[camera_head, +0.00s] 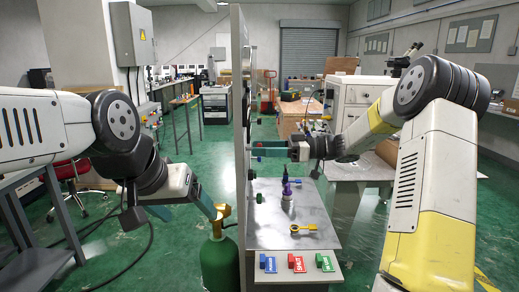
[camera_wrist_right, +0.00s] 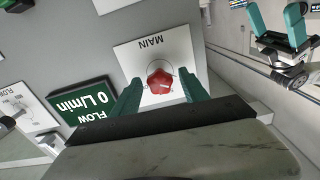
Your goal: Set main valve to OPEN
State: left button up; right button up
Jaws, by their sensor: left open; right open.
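The main valve is a red knob (camera_wrist_right: 160,82) on a white plate marked MAIN (camera_wrist_right: 127,58), upside down in the right wrist view. My right gripper (camera_wrist_right: 160,92) is open, with its teal fingers on either side of the knob in that view; I cannot tell if they touch it. In the head view my right gripper (camera_head: 268,149) is close to the panel (camera_head: 239,120), which is seen nearly edge-on and hides the knob. My left gripper (camera_head: 188,210) is open and empty, low on the panel's left, near a green cylinder (camera_head: 219,264).
A green display (camera_wrist_right: 85,105) beside the plate reads FLOW 0 L/min.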

jog(key=shift+a, duration=0.45)
grip_shut()
